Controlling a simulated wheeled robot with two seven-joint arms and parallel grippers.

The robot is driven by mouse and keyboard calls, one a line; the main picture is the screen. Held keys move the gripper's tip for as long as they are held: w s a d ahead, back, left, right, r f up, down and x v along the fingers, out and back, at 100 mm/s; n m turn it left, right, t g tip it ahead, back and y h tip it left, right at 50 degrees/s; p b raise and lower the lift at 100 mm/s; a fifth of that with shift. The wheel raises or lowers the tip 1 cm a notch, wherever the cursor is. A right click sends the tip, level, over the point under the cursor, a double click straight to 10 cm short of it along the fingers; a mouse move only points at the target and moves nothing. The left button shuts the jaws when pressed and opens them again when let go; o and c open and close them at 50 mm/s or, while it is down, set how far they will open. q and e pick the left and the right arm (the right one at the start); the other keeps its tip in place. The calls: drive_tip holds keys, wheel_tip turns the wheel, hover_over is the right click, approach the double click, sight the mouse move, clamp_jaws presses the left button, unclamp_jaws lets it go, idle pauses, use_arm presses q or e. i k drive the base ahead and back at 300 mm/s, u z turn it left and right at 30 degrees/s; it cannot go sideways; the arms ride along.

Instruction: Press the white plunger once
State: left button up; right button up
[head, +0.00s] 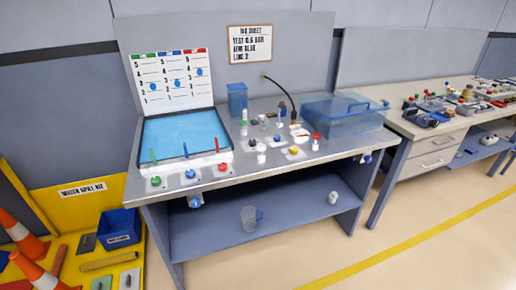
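A grey metal bench (265,175) stands in front of me with several small coloured knobs and fittings on its top. A small white upright piece (261,157) near the bench's front edge, between the black-topped and yellow-topped fittings, may be the white plunger. It is too small to be sure. Another white piece (280,121) stands farther back beside the black hose. Neither of my grippers shows in the head view, and nothing touches the bench-top pieces.
A clear blue lidded box (343,113) stands at the bench's right. A blue-filled tray (184,137) lies at the left, with green (155,181), blue (190,174) and red (222,167) knobs before it. Cones (22,235) stand far left.

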sight(260, 147)
drive_tip(key=k, duration=1.35)
drive_tip(key=z, duration=0.4)
drive_tip(key=i, duration=1.4)
drive_tip(key=u, duration=0.95)
drive_tip(key=i, duration=0.55)
drive_tip(key=u, duration=0.6)
